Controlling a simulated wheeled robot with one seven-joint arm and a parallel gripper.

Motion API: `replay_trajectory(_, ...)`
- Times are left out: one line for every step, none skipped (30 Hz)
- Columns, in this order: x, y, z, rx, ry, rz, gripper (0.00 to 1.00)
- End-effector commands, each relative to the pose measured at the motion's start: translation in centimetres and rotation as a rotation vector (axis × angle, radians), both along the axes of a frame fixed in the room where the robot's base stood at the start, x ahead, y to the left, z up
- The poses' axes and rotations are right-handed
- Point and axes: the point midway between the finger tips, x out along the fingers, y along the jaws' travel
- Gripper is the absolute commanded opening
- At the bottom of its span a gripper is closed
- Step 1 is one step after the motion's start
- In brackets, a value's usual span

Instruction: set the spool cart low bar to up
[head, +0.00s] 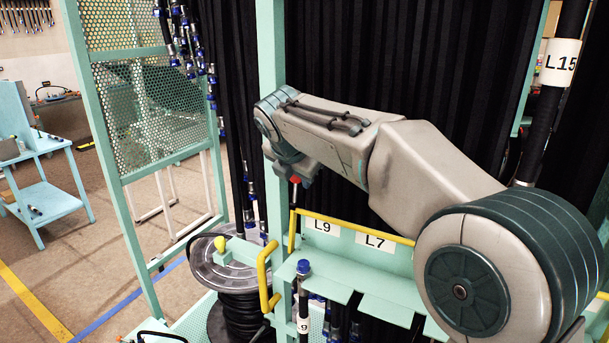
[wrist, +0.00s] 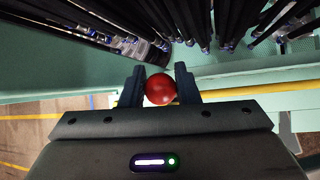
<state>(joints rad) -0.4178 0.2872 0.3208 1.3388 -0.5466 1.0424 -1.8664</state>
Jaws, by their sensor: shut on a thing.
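My gripper (wrist: 160,88) is shut on a red ball knob (wrist: 160,90), one finger on each side of it in the wrist view. In the head view the knob (head: 295,180) shows just under the gripper, in front of the teal post. A thin dark stem seems to run down from it to the yellow bar (head: 292,232) at the left end of the labelled rail. A yellow ball knob (head: 220,243) and a bent yellow handle (head: 264,272) stand lower left, by the hose spool (head: 205,268). I cannot tell for certain which piece is the low bar.
The teal rail carries labels L9 (head: 322,227) and L7 (head: 374,241). Black hoses hang close behind my arm, and a thick L15 hose (head: 559,65) hangs at right. A perforated teal panel (head: 150,90) stands left.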

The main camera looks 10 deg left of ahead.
Motion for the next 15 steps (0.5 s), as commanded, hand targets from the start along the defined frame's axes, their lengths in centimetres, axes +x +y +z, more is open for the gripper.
replay_trajectory(-0.12, 0.11, -0.39, -0.003, 0.008, 0.002, 0.0)
replay_trajectory(-0.12, 0.11, -0.4, -0.004, 0.008, 0.002, 0.0)
replay_trajectory(-0.12, 0.11, -0.42, -0.004, 0.008, 0.002, 0.0)
replay_trajectory(-0.13, 0.1, -0.42, -0.004, 0.008, 0.002, 0.0)
replay_trajectory(-0.13, 0.11, -0.44, -0.004, 0.009, 0.003, 0.0)
replay_trajectory(-0.13, 0.11, -0.45, -0.004, 0.01, 0.002, 0.0)
replay_trajectory(-0.15, 0.11, -0.46, -0.004, 0.01, 0.002, 0.0)
replay_trajectory(-0.15, 0.11, -0.47, -0.004, 0.01, 0.002, 0.31)
replay_trajectory(-0.14, 0.1, -0.47, -0.004, 0.01, 0.002, 0.42)
replay_trajectory(-0.13, 0.09, -0.45, -0.004, 0.009, 0.001, 0.48)
replay_trajectory(-0.13, 0.07, -0.42, -0.004, 0.009, 0.001, 0.48)
replay_trajectory(-0.11, 0.04, -0.38, -0.003, 0.007, 0.0, 0.48)
replay_trajectory(-0.08, 0.02, -0.35, -0.003, 0.007, 0.0, 0.48)
replay_trajectory(-0.07, 0.0, -0.33, -0.003, 0.007, 0.0, 0.48)
replay_trajectory(-0.05, -0.03, -0.31, -0.003, 0.006, -0.001, 0.48)
